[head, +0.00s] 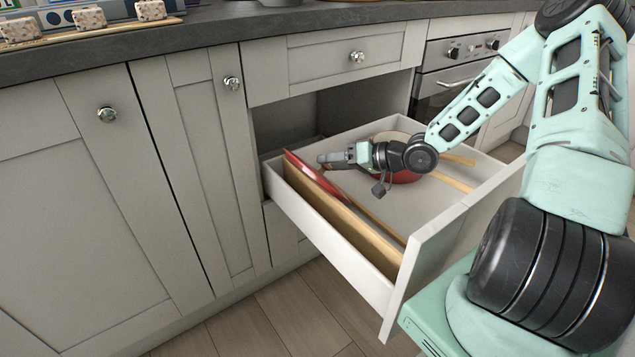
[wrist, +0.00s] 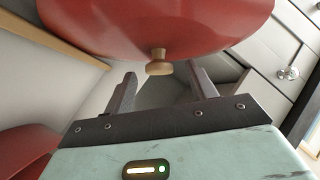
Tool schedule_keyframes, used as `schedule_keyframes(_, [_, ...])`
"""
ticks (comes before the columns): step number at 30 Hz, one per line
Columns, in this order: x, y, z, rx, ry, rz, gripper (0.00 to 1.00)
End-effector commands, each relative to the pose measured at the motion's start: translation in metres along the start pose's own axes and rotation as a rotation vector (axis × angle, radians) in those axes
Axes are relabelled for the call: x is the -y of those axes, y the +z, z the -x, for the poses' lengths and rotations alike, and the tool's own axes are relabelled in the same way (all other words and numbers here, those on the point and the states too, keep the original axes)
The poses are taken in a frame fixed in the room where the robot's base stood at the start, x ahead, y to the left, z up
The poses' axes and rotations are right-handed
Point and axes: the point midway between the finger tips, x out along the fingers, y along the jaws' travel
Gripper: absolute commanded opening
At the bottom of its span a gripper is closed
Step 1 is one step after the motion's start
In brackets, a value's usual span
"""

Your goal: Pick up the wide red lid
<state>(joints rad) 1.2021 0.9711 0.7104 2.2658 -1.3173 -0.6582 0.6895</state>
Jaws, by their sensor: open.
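The wide red lid (head: 314,176) stands on edge, tilted, near the left side of the open drawer. In the wrist view the red lid (wrist: 155,22) fills the top, with its light wooden knob (wrist: 158,66) facing me. My gripper (wrist: 161,76) is open, one finger on each side of the knob as seen there. I cannot tell how deep the knob sits between the fingers. In the head view my gripper (head: 325,159) is inside the drawer, just right of the lid, and the arm hides part of the drawer.
The pulled-out drawer (head: 335,268) has a tan board (head: 340,215) along its left side. Another red round item (head: 407,177) lies behind my wrist, with wooden strips (head: 452,181) beside it. The slate worktop (head: 200,30) is above, holding speckled blocks (head: 89,18) at left.

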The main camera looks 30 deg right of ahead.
Motion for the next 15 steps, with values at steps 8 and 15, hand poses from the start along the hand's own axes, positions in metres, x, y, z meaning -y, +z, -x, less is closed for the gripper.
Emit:
schedule_keyframes(8, [0.0004,-0.0005,-0.0013,0.000,0.001,0.000,0.45])
schedule_keyframes(15, [0.0007,-0.0007,-0.0012,-0.001,0.000,0.000,0.00])
